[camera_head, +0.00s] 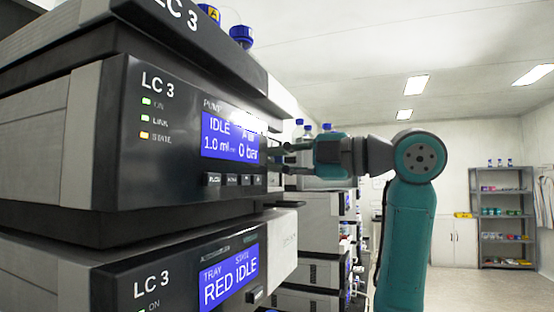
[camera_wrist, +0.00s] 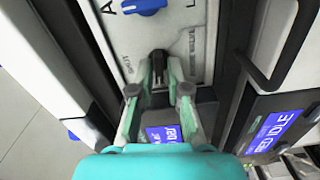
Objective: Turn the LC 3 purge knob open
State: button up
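The LC 3 pump module (camera_head: 150,160) fills the left of the head view, its blue screen reading IDLE and 0 bar. In the wrist view a small black knob (camera_wrist: 158,62) stands on a pale panel with the word SHUT to its left and valve lettering to its right. My gripper (camera_wrist: 159,72) is at this panel, one finger on each side of the knob. The fingers stand apart; whether they touch the knob is not clear. In the head view my gripper (camera_head: 278,160) is just right of the pump screen, its tips partly hidden by the module.
A blue knob (camera_wrist: 145,5) sits further up the panel. A tray module (camera_head: 190,270) reading RED IDLE is below the pump. A dark bar handle (camera_wrist: 285,60) is at the right of the wrist view. More stacks (camera_head: 318,215) stand behind; open floor lies to the right.

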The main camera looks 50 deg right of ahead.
jog(key=shift+o, duration=0.7)
jog(key=v, duration=0.7)
jog(key=shift+s, duration=0.25)
jog(key=shift+d+r, duration=0.1)
